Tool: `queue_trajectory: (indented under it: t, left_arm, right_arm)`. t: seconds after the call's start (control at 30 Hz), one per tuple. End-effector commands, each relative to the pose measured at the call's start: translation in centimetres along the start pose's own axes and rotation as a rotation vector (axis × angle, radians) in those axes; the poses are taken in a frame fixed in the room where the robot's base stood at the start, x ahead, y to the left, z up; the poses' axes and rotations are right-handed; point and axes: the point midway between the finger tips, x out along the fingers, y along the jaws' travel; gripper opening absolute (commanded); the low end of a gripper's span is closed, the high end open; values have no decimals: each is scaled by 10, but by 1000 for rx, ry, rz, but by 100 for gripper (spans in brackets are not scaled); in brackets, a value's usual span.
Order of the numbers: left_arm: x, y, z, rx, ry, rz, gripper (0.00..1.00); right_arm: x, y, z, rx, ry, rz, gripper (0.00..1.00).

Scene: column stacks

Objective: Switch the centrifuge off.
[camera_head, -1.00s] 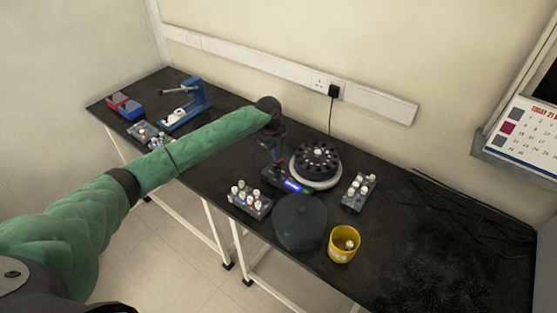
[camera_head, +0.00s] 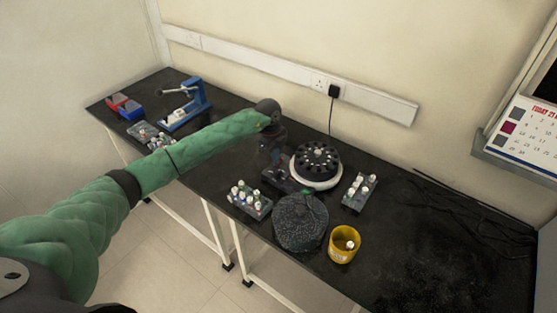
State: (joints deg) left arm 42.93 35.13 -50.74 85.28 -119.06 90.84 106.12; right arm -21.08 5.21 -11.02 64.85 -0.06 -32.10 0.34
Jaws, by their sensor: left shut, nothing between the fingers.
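The centrifuge (camera_head: 317,181) stands on the black bench, with a round black rotor (camera_head: 317,158) full of holes over a white base. Its front panel (camera_head: 283,180) is dark, with a small green spot (camera_head: 308,192) at its right end. A dark round lid-like piece (camera_head: 299,222) sits just in front. My left gripper (camera_head: 276,168) is shut and empty, pointing down at the panel's left end. The gripper is blurred, and I cannot tell whether it touches the panel. My right gripper is not in view.
Tube racks stand left (camera_head: 249,204) and right (camera_head: 359,192) of the centrifuge. A yellow cup (camera_head: 344,246) is in front right. A blue press-like device (camera_head: 188,106) and a red and blue item (camera_head: 126,107) are at far left. The bench's right side is mostly clear.

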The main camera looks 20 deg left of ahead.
Motion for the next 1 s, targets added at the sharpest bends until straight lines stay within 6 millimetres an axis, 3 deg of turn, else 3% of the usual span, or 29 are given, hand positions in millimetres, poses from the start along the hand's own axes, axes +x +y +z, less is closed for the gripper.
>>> queue_trajectory:
  t: [0.7, 1.0]
  left_arm:
    - [-45, 0, -6, 0, 0, -1, 0]
    - [-49, 0, -7, 0, 0, 0, 0]
  right_arm:
    - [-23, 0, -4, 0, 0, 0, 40]
    - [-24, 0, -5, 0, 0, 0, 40]
